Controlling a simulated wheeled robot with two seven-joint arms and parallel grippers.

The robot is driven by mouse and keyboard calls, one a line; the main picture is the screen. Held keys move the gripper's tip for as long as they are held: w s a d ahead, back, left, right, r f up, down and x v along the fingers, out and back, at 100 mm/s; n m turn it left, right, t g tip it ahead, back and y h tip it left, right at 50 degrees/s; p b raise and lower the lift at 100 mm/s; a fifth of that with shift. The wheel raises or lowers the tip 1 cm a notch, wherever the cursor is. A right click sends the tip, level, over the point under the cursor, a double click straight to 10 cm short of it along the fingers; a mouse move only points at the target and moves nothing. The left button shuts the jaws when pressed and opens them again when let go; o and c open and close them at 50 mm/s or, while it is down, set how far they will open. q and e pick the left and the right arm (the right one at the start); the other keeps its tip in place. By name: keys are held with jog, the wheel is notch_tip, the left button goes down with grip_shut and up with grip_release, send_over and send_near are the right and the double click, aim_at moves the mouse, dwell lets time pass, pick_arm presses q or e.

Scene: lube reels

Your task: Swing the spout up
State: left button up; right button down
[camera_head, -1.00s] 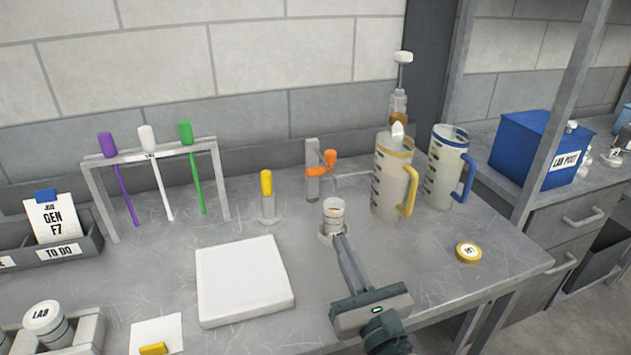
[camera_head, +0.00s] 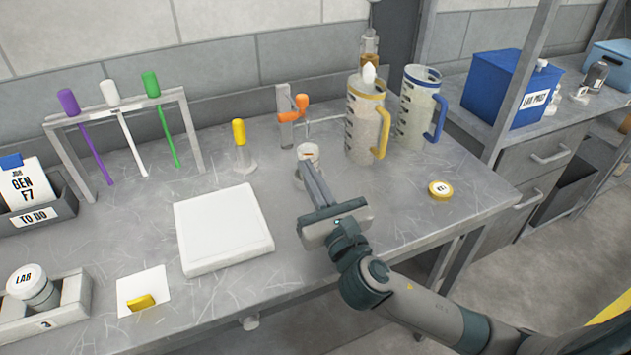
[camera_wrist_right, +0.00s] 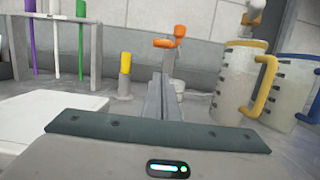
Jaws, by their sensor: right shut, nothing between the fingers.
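The fingers hide part of the cup; contact cannot be told. My left gripper is out of view.
A grey post with an orange lever (camera_head: 301,102) stands behind the cup. A yellow-capped stick (camera_head: 239,132) stands to the left, and a white slab (camera_head: 222,228) lies nearer. A yellow round lid (camera_head: 440,189) lies right. The bench is clear around the lid.

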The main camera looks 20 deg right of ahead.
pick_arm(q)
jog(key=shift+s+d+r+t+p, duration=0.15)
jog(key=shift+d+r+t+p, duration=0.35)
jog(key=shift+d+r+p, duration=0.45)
pick_arm(e)
jog(key=w+r, duration=0.4)
jog(key=w, duration=0.3)
jog(key=shift+a+r, duration=0.15)
pick_arm(q)
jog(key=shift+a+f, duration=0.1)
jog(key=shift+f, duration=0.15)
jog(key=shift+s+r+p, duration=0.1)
jog(key=shift+p, duration=0.2)
